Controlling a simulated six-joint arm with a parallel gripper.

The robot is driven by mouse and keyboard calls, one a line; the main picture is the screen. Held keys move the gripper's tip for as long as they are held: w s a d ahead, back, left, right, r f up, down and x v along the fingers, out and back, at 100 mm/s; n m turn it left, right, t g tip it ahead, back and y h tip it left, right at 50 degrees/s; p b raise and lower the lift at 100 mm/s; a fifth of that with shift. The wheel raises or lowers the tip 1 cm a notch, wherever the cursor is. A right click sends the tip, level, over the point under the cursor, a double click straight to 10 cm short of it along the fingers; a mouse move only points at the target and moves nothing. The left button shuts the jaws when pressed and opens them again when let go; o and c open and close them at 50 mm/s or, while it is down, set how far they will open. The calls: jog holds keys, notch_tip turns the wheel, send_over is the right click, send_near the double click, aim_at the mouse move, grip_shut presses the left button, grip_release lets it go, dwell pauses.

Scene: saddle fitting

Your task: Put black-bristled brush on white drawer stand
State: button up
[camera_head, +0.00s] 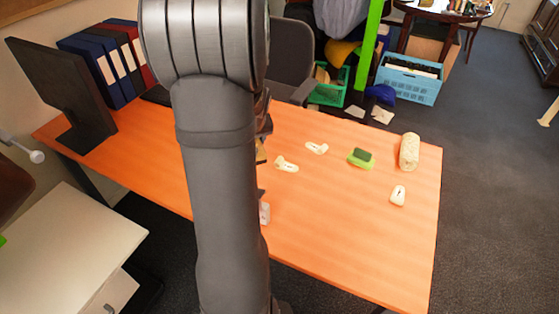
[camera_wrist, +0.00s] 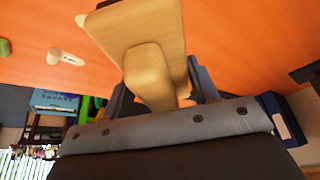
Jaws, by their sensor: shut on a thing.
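The brush (camera_wrist: 150,70) is a pale wooden block with a raised handle in the wrist view. My gripper (camera_wrist: 160,88) is shut on it, with a dark finger on either side of the handle. A thin dark edge shows at the top of the wood; the bristles are otherwise hidden. In the head view my arm covers most of the gripper, and only a small tan piece of the brush (camera_head: 261,152) shows at the arm's right edge, over the orange desk. The white drawer stand (camera_head: 62,240) is at the lower left, its visible top bare, a handle on its front.
The orange desk (camera_head: 330,235) holds a green sponge (camera_head: 361,157), a cream roll (camera_head: 409,151), a computer mouse (camera_head: 398,195) and two pale small objects. A monitor (camera_head: 70,95) and several binders (camera_head: 110,62) stand at the back left. A gap separates desk and stand.

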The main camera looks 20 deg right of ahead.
jog(key=d, duration=1.1)
jog(key=w+a+f, duration=0.2)
jog(key=f, duration=0.2)
jog(key=w+a+f, duration=0.3)
jog(key=f, duration=0.1)
jog(key=w+a+f, duration=0.2)
jog(key=w+f, duration=0.1)
jog(key=f, duration=0.1)
jog(key=shift+w+a, duration=0.1)
jog(key=shift+a, duration=0.25)
jog(key=shift+f, duration=1.95)
jog(key=shift+f, duration=0.1)
jog(key=o, duration=1.1)
jog(key=shift+c, duration=0.2)
